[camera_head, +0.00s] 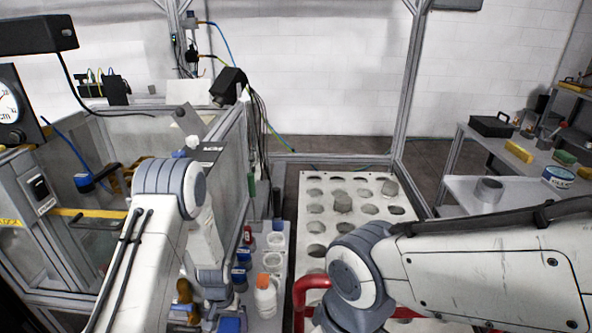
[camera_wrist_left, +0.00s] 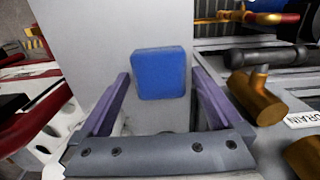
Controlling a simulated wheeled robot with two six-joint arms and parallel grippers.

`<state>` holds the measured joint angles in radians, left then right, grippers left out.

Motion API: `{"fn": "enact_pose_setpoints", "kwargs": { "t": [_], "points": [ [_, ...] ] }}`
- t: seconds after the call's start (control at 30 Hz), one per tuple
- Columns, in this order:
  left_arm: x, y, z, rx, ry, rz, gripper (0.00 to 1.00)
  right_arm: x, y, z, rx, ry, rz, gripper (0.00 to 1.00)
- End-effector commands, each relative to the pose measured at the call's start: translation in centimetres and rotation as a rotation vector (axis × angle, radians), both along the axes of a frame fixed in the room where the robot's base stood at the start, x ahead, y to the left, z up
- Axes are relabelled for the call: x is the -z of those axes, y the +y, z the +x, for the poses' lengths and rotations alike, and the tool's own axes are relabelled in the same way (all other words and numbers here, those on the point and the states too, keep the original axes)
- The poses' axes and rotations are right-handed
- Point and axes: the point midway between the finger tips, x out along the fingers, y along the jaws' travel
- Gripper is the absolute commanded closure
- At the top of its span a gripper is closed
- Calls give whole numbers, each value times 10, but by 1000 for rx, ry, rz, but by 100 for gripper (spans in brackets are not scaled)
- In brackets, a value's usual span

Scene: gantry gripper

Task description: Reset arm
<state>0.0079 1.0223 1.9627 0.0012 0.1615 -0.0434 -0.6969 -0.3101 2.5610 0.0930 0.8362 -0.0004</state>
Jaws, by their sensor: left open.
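My left arm (camera_head: 165,220) reaches in from the left and bends down over the bench. In the left wrist view my left gripper (camera_wrist_left: 160,80) shows two purple fingers spread apart. A blue block-like piece (camera_wrist_left: 160,72) shows between the fingers against a pale surface. There are clear gaps on both sides of it, and I cannot tell how far beyond the fingers it lies. In the head view the fingertips are hard to make out among the bench items. My right arm (camera_head: 480,265) comes in from the right, and its gripper does not show.
A white plate with rows of holes (camera_head: 325,207) stands at centre, with a red tube (camera_head: 303,295) in front. A white bottle with an orange cap (camera_head: 265,295) stands near my left arm. Brass fittings (camera_wrist_left: 258,97) lie right of the left gripper. A side table (camera_head: 500,190) stands right.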

Motion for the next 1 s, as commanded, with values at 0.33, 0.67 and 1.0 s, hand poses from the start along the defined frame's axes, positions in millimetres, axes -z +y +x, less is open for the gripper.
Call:
{"fn": "enact_pose_setpoints", "kwargs": {
  "t": [0.33, 0.67, 1.0],
  "points": [
    [-35, 0, 2, 0, -6, 0, 0, 0, 0, 0, 0, -1, 1, 0],
    [-36, 0, 2, 0, -4, 0, 0, 0, 0, 0, 0, -1, 1, 0],
    [-8, 0, 1, 0, -1, 0, 0, -1, 0, 0, 0, -1, 1, 0]
  ]
}}
